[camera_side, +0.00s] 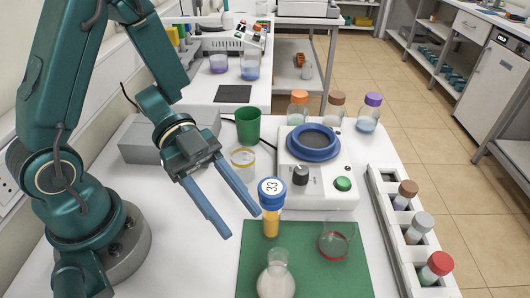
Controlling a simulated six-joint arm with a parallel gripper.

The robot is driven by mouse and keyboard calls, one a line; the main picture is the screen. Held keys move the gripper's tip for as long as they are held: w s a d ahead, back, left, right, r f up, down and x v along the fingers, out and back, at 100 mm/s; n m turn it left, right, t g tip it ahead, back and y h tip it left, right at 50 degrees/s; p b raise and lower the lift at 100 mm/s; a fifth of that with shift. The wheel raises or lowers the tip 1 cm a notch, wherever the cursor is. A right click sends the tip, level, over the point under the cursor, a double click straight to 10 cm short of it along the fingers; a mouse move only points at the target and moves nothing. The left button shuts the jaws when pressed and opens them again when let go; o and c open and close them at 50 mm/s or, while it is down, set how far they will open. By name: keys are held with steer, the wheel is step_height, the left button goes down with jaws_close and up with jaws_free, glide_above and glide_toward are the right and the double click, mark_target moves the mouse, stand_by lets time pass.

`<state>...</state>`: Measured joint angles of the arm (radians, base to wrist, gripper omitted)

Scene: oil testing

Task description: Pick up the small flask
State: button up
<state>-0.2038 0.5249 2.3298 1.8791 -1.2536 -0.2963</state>
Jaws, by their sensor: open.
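The small flask (276,278) stands on the front part of the green mat (345,280). It is clear glass with a narrow neck and whitish contents, and its base is close to the bottom edge of the picture. My gripper (240,223) is open and empty. Its two blue fingers point down and to the right, above and to the left of the flask, clearly apart from it. Nothing hides the flask's neck.
A tube with a blue cap marked 33 (271,222) stands close to the right fingertip. A glass beaker with a red ring (334,245) stands on the mat's right. A white stirrer (318,190) stands behind. A white rack (405,255) with bottles lines the right edge.

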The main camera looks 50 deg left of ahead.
mark_target(270, 256)
steer(key=shift+x, duration=4)
steer(key=shift+w, duration=0.1)
jaws_close()
